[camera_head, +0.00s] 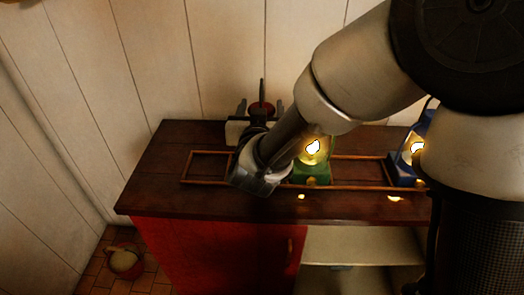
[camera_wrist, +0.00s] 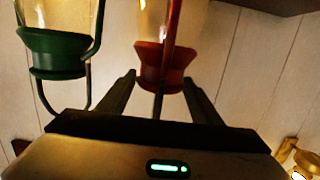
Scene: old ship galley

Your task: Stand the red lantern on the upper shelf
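The red lantern shows in the wrist view (camera_wrist: 163,66), its lit glass partly cut off by the frame top. In the head view only its red cap (camera_head: 262,107) and dark handle show; the rest is hidden behind my wrist. My gripper (camera_head: 260,105) is open, its fingers at either side of the red cap. The wrist view shows both fingertips (camera_wrist: 160,78) near the cap's edges; whether they touch it I cannot tell. The lantern appears to stand on the dark counter. A pale shelf (camera_head: 360,243) shows in the cabinet; I cannot tell whether it is the upper shelf.
A lit green lantern (camera_head: 312,172) stands close right of the red one; it also shows in the wrist view (camera_wrist: 55,50). A lit blue lantern (camera_head: 403,176) stands farther right. Low wooden rails (camera_head: 205,152) cross the counter (camera_head: 160,190). A plank wall (camera_head: 225,60) rises behind.

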